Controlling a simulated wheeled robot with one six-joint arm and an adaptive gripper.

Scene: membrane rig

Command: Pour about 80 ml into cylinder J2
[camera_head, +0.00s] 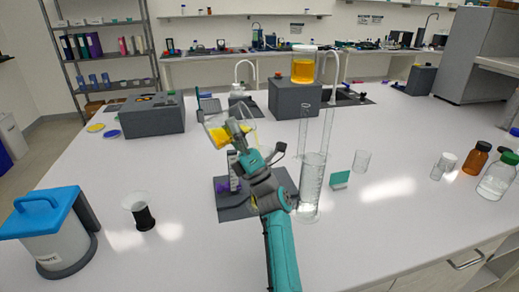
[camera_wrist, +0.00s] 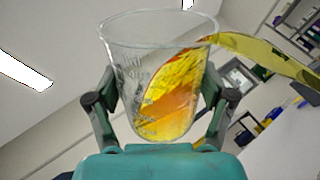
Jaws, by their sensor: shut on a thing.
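My gripper (camera_head: 236,128) is shut on a clear glass beaker (camera_head: 216,114), held above the bench and tilted. Yellow-orange liquid lies along one side of the beaker (camera_wrist: 165,85) in the wrist view. A translucent yellow band (camera_wrist: 265,55) runs from its rim to the right edge; I cannot tell whether it is poured liquid. A clear graduated cylinder (camera_head: 312,183) stands right of my arm, seemingly without coloured liquid. Tall clear tubes (camera_head: 328,128) rise behind it. No J2 label is readable. My arm hides part of the dark mat (camera_head: 232,211) below.
A grey block (camera_head: 295,98) behind carries a vessel of yellow liquid (camera_head: 303,68). A green card (camera_head: 340,180) and small beaker (camera_head: 361,161) stand right of the cylinder. Bottles (camera_head: 496,178) stand far right; a blue-lidded container (camera_head: 52,232) is front left.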

